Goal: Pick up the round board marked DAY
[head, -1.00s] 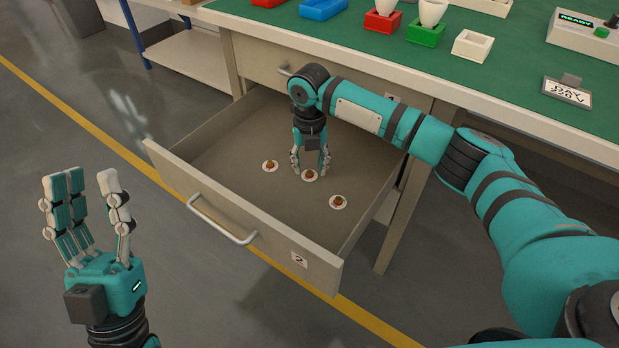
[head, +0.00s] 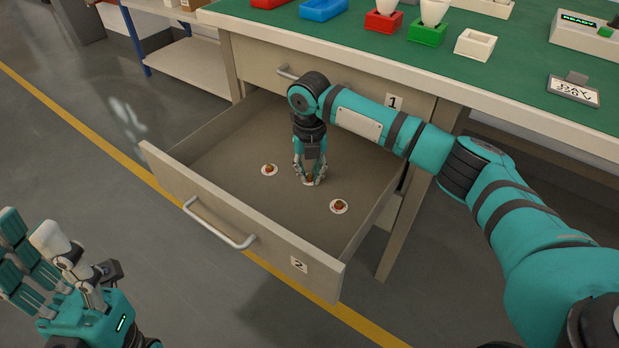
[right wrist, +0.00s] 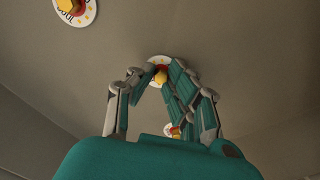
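Three small round white boards, each with a small knob on top, lie in the open drawer (head: 225,150): a left one (head: 269,170), a middle one under my right gripper and a right one (head: 339,206). My right gripper (head: 310,181) points straight down, its fingers bent in around the middle board's yellow knob (right wrist: 160,76). That board rests on or very near the drawer floor, and the fingers hide its marking. I cannot read DAY on any board. My left gripper (head: 28,230) is open and empty at lower left.
The drawer walls surround my right gripper.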

